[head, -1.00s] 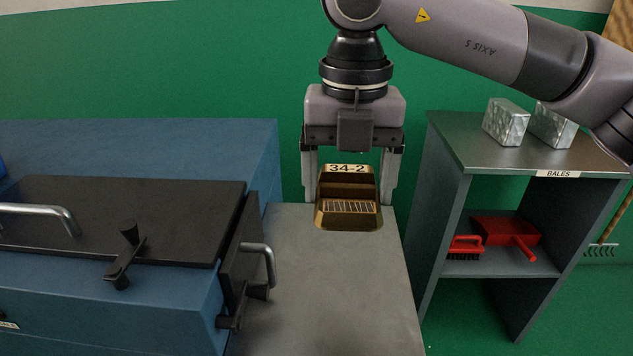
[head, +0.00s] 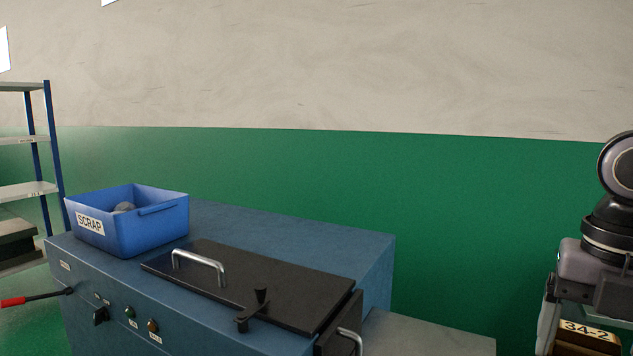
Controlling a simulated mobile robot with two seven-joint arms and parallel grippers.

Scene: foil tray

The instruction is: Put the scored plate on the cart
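The bronze piece marked 34-2 (head: 588,331) is at the lower right corner of the head view. It is the only thing seen with scored lines, so I take it as the scored plate. Its lower part is cut off by the frame edge. My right gripper (head: 586,325) hangs over it with a finger down its left side and is shut on it. It is held to the right of the grey bench top, clear of its edge. My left gripper is not in view. No cart can be seen.
A blue machine (head: 330,233) with a black lid (head: 260,290) and a metal handle fills the lower middle. A blue scrap bin (head: 150,235) stands on it. A grey bench top (head: 430,335) lies at its right. A shelf rack (head: 52,150) stands far left.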

